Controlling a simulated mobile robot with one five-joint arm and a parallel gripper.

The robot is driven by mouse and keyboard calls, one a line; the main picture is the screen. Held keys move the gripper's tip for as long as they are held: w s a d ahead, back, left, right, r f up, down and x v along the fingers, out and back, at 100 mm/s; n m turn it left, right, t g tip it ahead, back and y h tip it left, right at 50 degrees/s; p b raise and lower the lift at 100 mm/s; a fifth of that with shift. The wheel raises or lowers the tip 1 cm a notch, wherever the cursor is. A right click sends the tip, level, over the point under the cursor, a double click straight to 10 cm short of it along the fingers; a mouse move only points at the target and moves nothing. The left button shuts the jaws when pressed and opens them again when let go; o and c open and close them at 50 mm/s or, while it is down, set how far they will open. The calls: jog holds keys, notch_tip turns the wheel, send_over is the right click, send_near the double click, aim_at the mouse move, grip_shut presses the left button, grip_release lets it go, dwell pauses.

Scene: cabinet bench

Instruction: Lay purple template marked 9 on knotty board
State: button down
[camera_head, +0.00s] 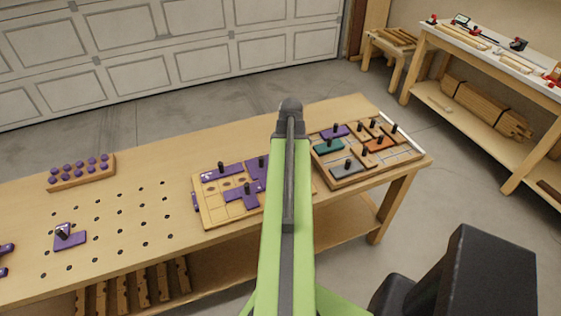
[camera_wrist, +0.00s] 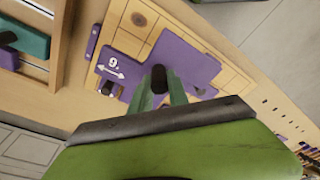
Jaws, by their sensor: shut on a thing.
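The purple template marked 9 (camera_wrist: 115,66) shows in the wrist view, with a white 9 and a double arrow on it. The template overlaps the left part of the knotty board (camera_wrist: 139,17), a pale gridded board with brown knots. I cannot tell whether it touches the board. Other purple pieces lie on the board (camera_head: 222,218) in the head view. My arm hides the gripper and the board's right part there.
A tray (camera_head: 407,155) of knobbed teal, orange, purple and grey pieces sits right of the board. A purple knobbed piece (camera_head: 70,237) and a wooden block with purple pegs (camera_head: 82,173) lie at the left. The bench (camera_head: 150,265) between is open, with rows of holes.

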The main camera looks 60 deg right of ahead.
notch_tip(320, 180, down, 7)
jog(key=b, duration=0.7)
jog(key=shift+f, duration=0.15)
jog(key=shift+f+b, duration=0.45)
jog(key=shift+b, duration=0.2)
dwell(1.1)
jog(key=shift+f+b, duration=0.45)
jog(key=shift+f, duration=0.2)
dwell(0.8)
jog(key=c, duration=1.2)
grip_release()
jog(key=shift+o, duration=0.2)
